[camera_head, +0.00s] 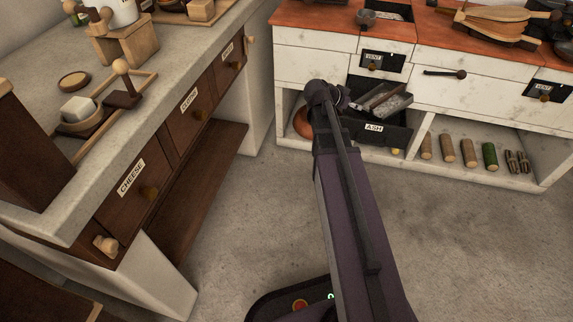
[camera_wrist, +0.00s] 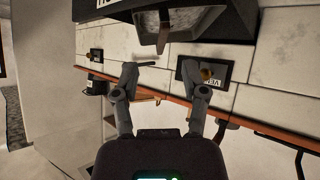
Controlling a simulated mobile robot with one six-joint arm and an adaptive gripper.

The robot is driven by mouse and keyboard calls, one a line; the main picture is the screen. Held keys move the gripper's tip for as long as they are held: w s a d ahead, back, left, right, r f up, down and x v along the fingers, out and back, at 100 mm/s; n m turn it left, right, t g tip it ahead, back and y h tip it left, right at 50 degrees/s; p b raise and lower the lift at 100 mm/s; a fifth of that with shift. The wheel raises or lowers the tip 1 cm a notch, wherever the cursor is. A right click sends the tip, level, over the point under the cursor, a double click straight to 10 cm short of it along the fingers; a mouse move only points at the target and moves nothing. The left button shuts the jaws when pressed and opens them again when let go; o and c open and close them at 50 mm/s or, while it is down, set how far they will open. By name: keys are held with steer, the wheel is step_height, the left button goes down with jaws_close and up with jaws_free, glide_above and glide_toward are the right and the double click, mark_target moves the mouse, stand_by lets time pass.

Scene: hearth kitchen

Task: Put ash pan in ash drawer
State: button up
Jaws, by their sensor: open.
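The ash pan (camera_head: 393,104), a grey metal tray, sits in the open black ash drawer (camera_head: 373,128) labelled ASH. It looks tilted in the head view; whether it lies flat on the drawer floor I cannot tell. In the wrist view the pan (camera_wrist: 197,17) shows at the top, inside the dark drawer (camera_wrist: 240,22), with a narrow handle-like part pointing toward me. My gripper (camera_wrist: 167,76) is open, its two fingers spread with nothing between them, apart from the pan. In the head view my arm hides most of the gripper, left of the drawer.
The white cabinet has an orange top (camera_head: 320,17) and VENT panels (camera_head: 382,61) above the drawer. Wooden logs and a green roll (camera_head: 490,156) stand on the lower shelf at right. A stone counter (camera_head: 150,50) with brown drawers is at left. The floor (camera_head: 480,250) is clear.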

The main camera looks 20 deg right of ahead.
steer(key=s+a+f+n+g+y, duration=0.1)
steer(key=s+a+f+n+y, duration=0.1)
steer(key=a, duration=0.7)
steer(key=s+a+f+n+g+y, duration=0.1)
steer(key=s+a+f+n+y, duration=0.2)
steer(key=a, duration=0.6)
steer(key=s+a+f+n+y, duration=0.3)
steer(key=s+a+n+y, duration=0.2)
steer(key=s+a+n, duration=0.3)
steer(key=shift+s+a+g+y, duration=0.25)
steer(key=shift+a+g+y, duration=0.15)
steer(key=shift+a, duration=0.6)
step_height(320, 180, up, 40)
steer(key=p, duration=4)
